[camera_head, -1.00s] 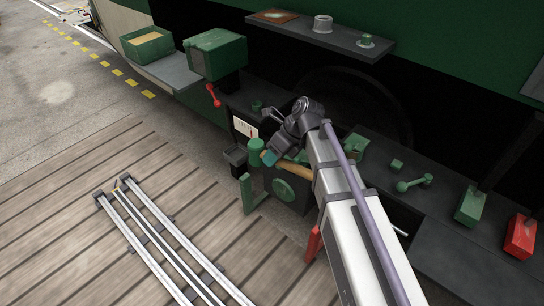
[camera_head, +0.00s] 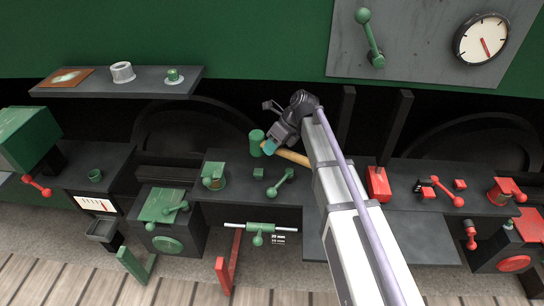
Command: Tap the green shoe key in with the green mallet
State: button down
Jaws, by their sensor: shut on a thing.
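The green mallet has a green cylindrical head (camera_head: 257,143) and a light wooden handle (camera_head: 293,156). My gripper (camera_head: 270,147) is shut on the handle close to the head. It holds the mallet above the dark bench, and the head points left. A small green block (camera_head: 258,173) lies on the bench below the mallet, with a green double-knobbed lever (camera_head: 280,182) to its right. A green block fitting (camera_head: 213,175) stands to its left. I cannot tell which of these green parts is the shoe key. My arm hides part of the bench.
A green-topped unit with a round face (camera_head: 165,243) stands at the lower left. A green handle on a pale bar (camera_head: 257,230) is at the front. Red parts (camera_head: 378,183) sit right of my arm. A shelf (camera_head: 140,83) and a gauge panel (camera_head: 400,40) are above.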

jog(key=shift+s, duration=0.1)
notch_tip(320, 180, down, 5)
jog(key=b, duration=0.5)
jog(key=shift+f, duration=0.2)
jog(key=shift+f+b, duration=0.1)
jog(key=shift+b, duration=0.2)
jog(key=shift+f+b, duration=0.75)
dwell(0.4)
notch_tip(320, 180, down, 4)
jog(key=b, duration=0.3)
jog(key=shift+r+b, duration=0.15)
jog(key=shift+b, duration=0.2)
jog(key=shift+r+p, duration=1.2)
